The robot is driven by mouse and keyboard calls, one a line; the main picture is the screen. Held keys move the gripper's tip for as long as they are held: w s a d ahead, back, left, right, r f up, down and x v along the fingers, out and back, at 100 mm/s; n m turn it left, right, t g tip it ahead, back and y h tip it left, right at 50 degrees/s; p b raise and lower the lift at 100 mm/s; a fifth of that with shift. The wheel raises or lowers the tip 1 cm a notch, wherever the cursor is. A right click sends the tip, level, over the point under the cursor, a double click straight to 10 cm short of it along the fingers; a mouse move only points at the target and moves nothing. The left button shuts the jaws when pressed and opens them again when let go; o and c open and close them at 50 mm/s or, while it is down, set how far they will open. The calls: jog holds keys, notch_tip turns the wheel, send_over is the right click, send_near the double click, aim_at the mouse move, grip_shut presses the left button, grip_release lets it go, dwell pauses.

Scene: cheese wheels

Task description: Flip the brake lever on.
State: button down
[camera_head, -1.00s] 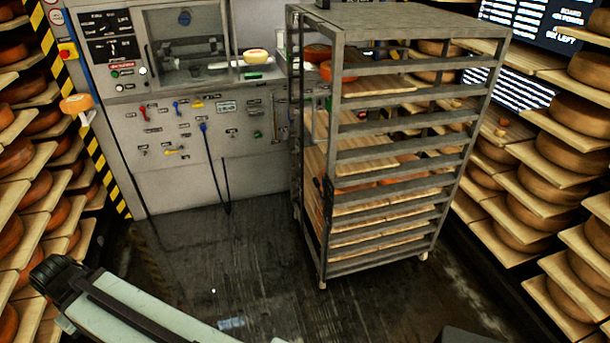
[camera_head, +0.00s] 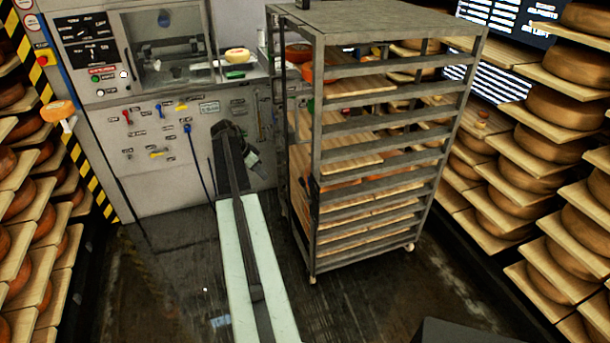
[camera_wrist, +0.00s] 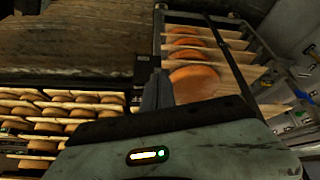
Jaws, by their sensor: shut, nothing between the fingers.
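No part can be singled out as the brake lever, because the labels are too small to read. The grey machine panel (camera_head: 150,195) carries several small levers and knobs: a red one (camera_head: 127,117), a blue one (camera_head: 187,128), and yellow ones (camera_head: 181,107). A dark upright fitting (camera_head: 314,196) sits on the rack's near left post. My arm reaches up the middle of the head view, its end in front of the panel's right part, left of the rack. My gripper (camera_wrist: 158,88) is shut and empty in the wrist view; its fingertips are unclear in the head view.
A tall metal rack (camera_head: 385,20) with wooden boards and cheeses stands close right of my arm. Cheese shelves line the left (camera_head: 30,190) and right (camera_head: 560,150). A cheese sits on a stand (camera_head: 66,126) at the left. The dark floor (camera_head: 165,270) left of my arm is clear.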

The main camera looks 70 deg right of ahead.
jog(key=s+d+r+m+g, duration=0.1)
jog(key=s+d+m, duration=0.2)
jog(key=s+d, duration=0.5)
jog(key=shift+s+d+r+m, duration=0.15)
jog(key=shift+s+r+m, duration=0.1)
jog(key=shift+s+m, duration=0.25)
jog(key=shift+s, duration=0.1)
jog(key=b+x, duration=0.8)
jog(key=x, duration=0.2)
jog(key=shift+f, duration=0.1)
